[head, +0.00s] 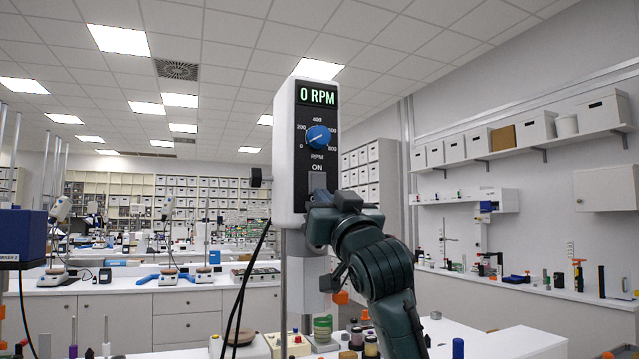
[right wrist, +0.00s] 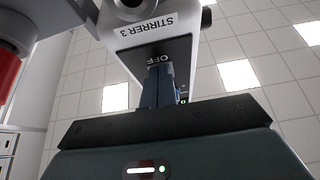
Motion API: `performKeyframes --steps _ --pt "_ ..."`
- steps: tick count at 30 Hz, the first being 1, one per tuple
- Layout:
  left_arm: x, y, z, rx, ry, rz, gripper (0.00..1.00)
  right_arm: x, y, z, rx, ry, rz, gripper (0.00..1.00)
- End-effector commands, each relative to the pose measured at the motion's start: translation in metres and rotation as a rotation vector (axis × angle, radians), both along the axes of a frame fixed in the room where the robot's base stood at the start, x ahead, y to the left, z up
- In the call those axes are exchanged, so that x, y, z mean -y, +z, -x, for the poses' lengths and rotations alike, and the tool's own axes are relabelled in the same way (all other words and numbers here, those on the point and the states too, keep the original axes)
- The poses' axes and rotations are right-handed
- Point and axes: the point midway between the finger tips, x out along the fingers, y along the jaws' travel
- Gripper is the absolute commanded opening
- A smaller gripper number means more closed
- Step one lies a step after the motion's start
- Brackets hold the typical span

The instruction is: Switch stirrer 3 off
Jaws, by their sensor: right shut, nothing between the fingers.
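Stirrer 3 (head: 292,150) is an upright white unit with a dark front panel in the head view. Its display (head: 317,95) reads 0 RPM. The blue speed knob (head: 318,136) sits below it, above the word ON. In the right wrist view the underside of stirrer 3 (right wrist: 125,36) carries the label STIRRER 3, and OFF shows on the panel. My right gripper (head: 318,188) is shut and empty at the lower panel, just below ON. Its fingers (right wrist: 158,84) reach up to OFF in the right wrist view. My left gripper is out of view.
A metal post (head: 296,275) stands below the stirrer, with a black cable (head: 252,275) hanging to its left. Several jars (head: 365,340) stand on the bench below. A blue unit (head: 24,238) is at the left edge. The air left of the stirrer is mostly open.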

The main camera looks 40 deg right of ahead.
Motion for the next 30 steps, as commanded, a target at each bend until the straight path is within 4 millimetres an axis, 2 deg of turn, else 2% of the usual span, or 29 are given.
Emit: performKeyframes --steps 5,15,22,26,30 --pt "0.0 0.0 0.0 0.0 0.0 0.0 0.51 -0.001 0.003 0.004 0.009 -0.001 0.002 0.0" --pt "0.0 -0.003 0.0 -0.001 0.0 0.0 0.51 -0.01 0.002 0.034 0.008 -0.001 0.003 0.0" --pt "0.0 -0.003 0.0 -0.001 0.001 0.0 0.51 -0.011 0.002 0.039 0.006 -0.002 0.002 0.0" --pt "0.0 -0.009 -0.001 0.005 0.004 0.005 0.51 -0.015 -0.008 0.052 0.008 -0.001 0.003 0.0" --pt "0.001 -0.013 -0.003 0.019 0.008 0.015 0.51 -0.024 -0.023 0.076 0.009 -0.001 0.005 0.0"
